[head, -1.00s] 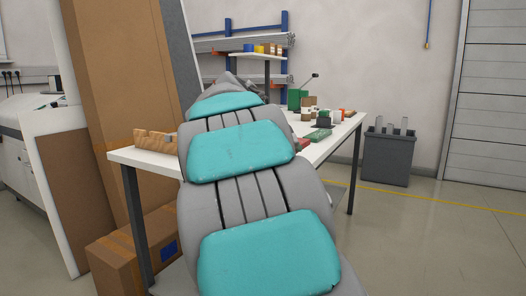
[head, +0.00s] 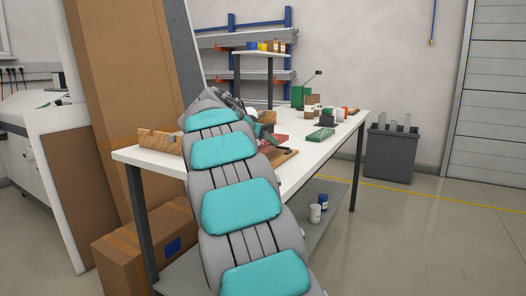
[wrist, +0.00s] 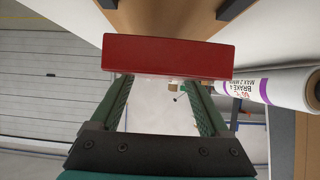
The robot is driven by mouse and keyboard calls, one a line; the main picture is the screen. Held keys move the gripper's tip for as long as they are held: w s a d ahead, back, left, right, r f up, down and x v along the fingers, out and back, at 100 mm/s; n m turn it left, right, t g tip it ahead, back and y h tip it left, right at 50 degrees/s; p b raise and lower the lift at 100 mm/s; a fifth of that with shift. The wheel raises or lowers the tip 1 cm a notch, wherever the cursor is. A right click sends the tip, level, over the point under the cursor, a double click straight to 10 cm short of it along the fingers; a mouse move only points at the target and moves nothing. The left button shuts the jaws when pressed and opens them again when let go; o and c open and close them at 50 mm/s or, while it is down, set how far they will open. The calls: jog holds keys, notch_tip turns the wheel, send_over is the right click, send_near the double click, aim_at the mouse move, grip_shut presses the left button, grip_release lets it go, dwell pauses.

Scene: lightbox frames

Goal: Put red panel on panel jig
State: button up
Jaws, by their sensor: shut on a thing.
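The red panel (wrist: 168,57) spans the upper middle of the wrist view, its long edge across the tips of my gripper (wrist: 164,82). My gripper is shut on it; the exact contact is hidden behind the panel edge. In the head view, my arm covers most of the gripper (head: 262,133), and some red (head: 281,139) shows beside it over the table. A notched wooden block (head: 157,140) stands at the table's left end. A flat wooden board (head: 284,157) lies near the gripper at the front edge. I cannot tell for sure which is the panel jig.
The white table (head: 318,158) has a green item (head: 321,135) and several small containers towards its far right. A white labelled bottle (wrist: 285,88) lies close on the right in the wrist view. A wooden surface (wrist: 172,18) is beyond the panel. Cardboard boxes stand left.

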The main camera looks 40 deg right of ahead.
jog(key=shift+f, duration=1.8)
jog(key=shift+f, duration=0.1)
jog(key=o, duration=1.4)
jog(key=shift+r+p, duration=0.25)
jog(key=shift+p, duration=0.05)
jog(key=b+v, duration=0.2)
jog(key=v, duration=1)
jog(key=shift+f, duration=0.1)
